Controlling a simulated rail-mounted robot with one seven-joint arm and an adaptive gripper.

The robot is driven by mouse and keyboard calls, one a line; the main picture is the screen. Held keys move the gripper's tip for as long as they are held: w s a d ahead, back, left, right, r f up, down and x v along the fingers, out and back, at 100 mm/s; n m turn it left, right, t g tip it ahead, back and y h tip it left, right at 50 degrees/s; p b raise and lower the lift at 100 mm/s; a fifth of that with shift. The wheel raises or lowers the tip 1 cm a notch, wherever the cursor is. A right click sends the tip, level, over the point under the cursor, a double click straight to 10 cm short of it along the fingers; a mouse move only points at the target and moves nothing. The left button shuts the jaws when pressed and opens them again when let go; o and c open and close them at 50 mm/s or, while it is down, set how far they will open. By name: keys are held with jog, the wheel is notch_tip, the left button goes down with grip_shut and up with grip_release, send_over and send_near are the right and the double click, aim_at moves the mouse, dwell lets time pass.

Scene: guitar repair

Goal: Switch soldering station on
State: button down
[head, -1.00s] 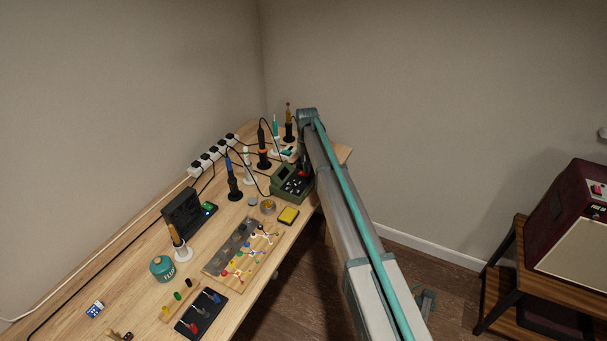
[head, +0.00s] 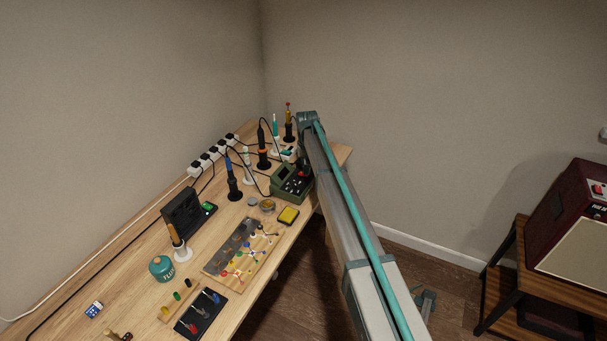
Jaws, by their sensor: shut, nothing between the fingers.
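A green boxy unit (head: 283,187) with a dark screen and small controls stands near the right edge of the workbench; it looks like the soldering station. I cannot tell whether the fingertips touch the unit, and the power switch cannot be made out. A black-and-orange iron (head: 263,148) stands upright behind the unit.
Several more upright tools, including a blue-handled iron (head: 233,180), stand close on the left. A yellow sponge tray (head: 288,215) and a round tin (head: 267,206) lie in front. A white power strip (head: 213,155) runs along the wall. Cables loop above the bench (head: 140,255).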

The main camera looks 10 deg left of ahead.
jog(key=shift+f, duration=0.35)
dwell(0.3)
jog(key=shift+r+p, duration=1.15)
jog(key=shift+r, duration=2.35)
